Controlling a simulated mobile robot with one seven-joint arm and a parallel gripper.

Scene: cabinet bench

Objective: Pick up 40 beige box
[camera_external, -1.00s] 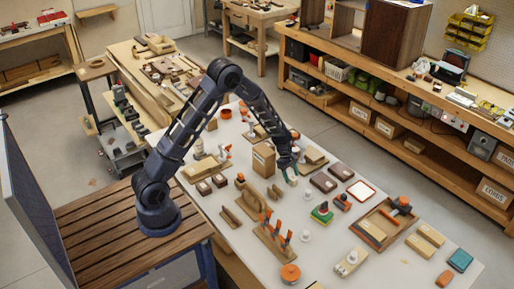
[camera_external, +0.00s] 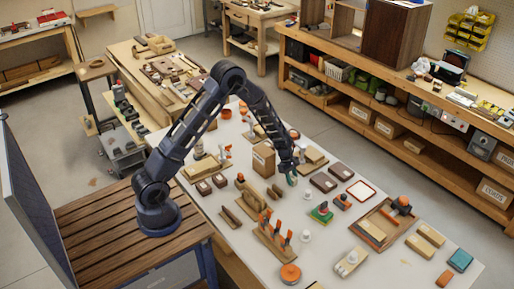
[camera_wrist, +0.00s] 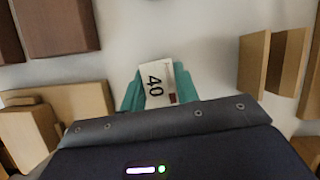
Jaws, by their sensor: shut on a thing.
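The beige box marked 40 (camera_wrist: 158,84) shows its pale labelled top in the wrist view. It sits between the two teal fingertips of my gripper (camera_wrist: 160,88), which are shut on it. In the external view my gripper (camera_external: 292,179) is low over the white table (camera_external: 330,240), at the middle of its far half. The box itself is mostly hidden there by the gripper. I cannot tell whether it touches the table.
A larger cardboard box (camera_external: 263,158) stands just left of my gripper. Dark brown flat boxes (camera_external: 323,182) lie to the right, and a wooden tray (camera_external: 382,226) lies farther right. Wooden pieces with orange clamps (camera_external: 275,240) stand nearer the front. Bare table shows between these things.

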